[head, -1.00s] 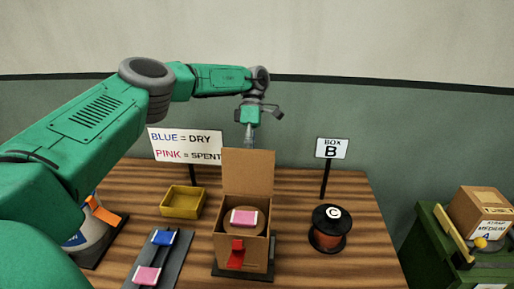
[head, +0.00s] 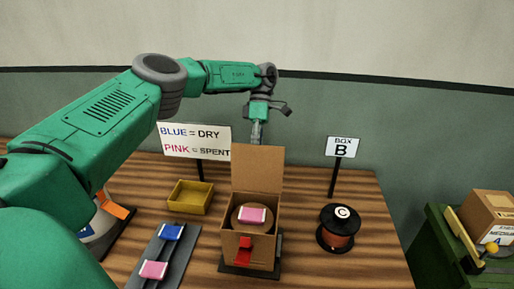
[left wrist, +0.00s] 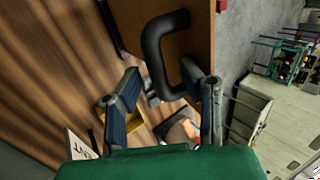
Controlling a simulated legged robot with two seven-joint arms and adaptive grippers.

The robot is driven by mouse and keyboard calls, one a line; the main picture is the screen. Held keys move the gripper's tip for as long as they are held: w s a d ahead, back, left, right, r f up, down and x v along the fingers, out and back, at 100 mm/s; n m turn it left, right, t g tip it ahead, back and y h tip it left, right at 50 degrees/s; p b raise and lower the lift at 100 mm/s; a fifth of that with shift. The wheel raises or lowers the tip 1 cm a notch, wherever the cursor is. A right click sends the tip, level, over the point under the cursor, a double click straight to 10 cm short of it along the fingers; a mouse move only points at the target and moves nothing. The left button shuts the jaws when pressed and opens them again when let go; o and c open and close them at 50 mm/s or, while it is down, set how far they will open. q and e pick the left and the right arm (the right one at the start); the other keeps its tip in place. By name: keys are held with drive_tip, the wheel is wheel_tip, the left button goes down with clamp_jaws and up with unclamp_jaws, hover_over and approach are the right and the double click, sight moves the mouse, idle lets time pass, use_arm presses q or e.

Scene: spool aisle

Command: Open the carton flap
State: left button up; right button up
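The brown carton (head: 240,250) stands on the table with its flap (head: 257,168) raised at the back. A spool (head: 238,220) with a pink-and-white packet (head: 251,214) on it sits inside, and a red tab (head: 244,248) is on the front. My left gripper (head: 257,132) is behind the flap's top edge, its tips partly hidden. In the left wrist view its fingers (left wrist: 165,105) are apart. A brown panel, seemingly the flap's back (left wrist: 195,45), carries a black curved handle (left wrist: 155,50) ahead of and between the fingers. Contact cannot be told. My right gripper is not in view.
A yellow tray (head: 190,198), a dark rack (head: 160,255) with blue and pink packets, and a colour sign (head: 195,140) stand left. A green stand (head: 440,225) holds another carton (head: 490,215).

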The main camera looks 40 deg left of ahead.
use_arm(q)
wheel_tip(320, 180, up, 9)
drive_tip(key=shift+r, duration=0.1)
drive_tip(key=shift+a+r, duration=0.1)
drive_tip(key=shift+r, duration=0.2)
idle(0.4)
drive_tip(key=shift+w, duration=0.1)
